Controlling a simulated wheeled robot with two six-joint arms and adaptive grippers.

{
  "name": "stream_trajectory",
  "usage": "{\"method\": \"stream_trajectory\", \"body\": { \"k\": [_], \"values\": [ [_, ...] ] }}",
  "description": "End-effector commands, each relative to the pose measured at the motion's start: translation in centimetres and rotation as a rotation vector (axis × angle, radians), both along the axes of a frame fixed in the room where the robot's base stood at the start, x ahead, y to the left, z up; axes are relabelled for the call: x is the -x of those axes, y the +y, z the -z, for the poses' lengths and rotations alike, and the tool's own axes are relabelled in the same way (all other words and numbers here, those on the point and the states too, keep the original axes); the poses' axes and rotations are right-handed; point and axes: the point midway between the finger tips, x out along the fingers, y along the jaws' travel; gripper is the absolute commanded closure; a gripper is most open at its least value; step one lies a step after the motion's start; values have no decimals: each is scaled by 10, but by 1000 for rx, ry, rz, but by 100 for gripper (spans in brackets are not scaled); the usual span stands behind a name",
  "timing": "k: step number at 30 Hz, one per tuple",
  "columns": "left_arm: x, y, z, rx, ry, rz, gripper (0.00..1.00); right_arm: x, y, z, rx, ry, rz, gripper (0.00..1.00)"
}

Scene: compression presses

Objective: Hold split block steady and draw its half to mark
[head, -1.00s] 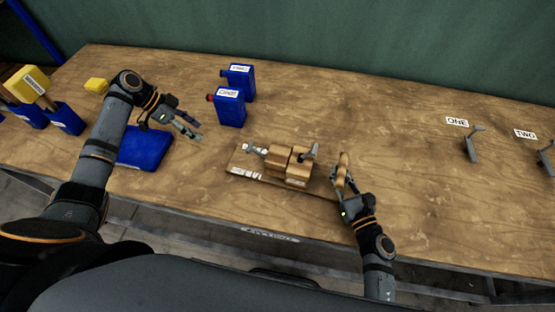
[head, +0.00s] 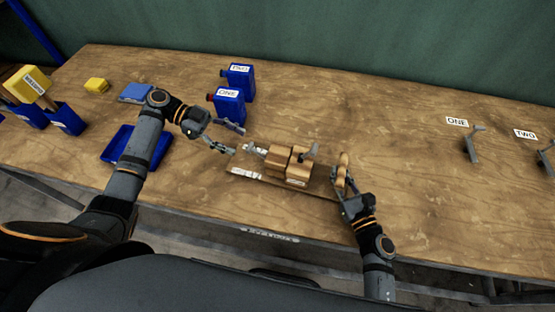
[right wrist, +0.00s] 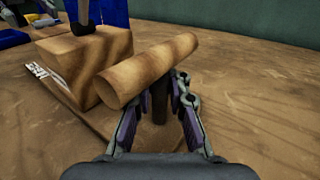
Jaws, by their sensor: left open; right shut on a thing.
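The split wooden block (head: 292,165) stands on a wooden base board (head: 245,172), with a dark seam between its halves and a grey clamp handle (head: 311,151) above. My left gripper (head: 238,141) is open and empty, just left of the block's grey end fitting (head: 256,150) and apart from the block. My right gripper (head: 344,186) is shut on a wooden T-handle (head: 343,166) at the right end of the base. In the right wrist view, the handle's round crossbar (right wrist: 155,68) lies across the fingers, beside the block (right wrist: 108,63); the fingers partly hide its stem.
Blue bottles labelled ONE (head: 229,108) and TWO (head: 240,79) stand behind the block. A blue tray (head: 130,155), blue pad (head: 137,92) and yellow block (head: 96,85) lie left. Grey hooks (head: 471,147) stand right. The table between is clear.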

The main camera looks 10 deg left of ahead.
Motion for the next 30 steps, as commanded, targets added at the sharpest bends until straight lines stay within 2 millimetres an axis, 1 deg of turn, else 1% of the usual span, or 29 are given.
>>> {"method": "stream_trajectory", "body": {
  "k": [1,3,9,15,22,23,30],
  "values": [
    [1,-9,4,2,1,1,42,0,0,0,0,-1,1,100],
    [2,-19,8,2,1,0,42,0,0,0,0,-1,1,100],
    [3,-43,18,1,1,-1,42,0,0,0,0,-1,1,100],
    [4,-52,22,-1,0,-2,42,0,0,-1,0,-1,1,100],
    [4,-52,22,-1,1,-3,42,0,0,0,0,-1,1,100],
    [4,-52,22,-1,1,-3,43,0,0,0,0,-1,1,100],
    [4,-52,22,-1,1,-3,76,0,0,0,0,-1,1,100]
  ]
}}
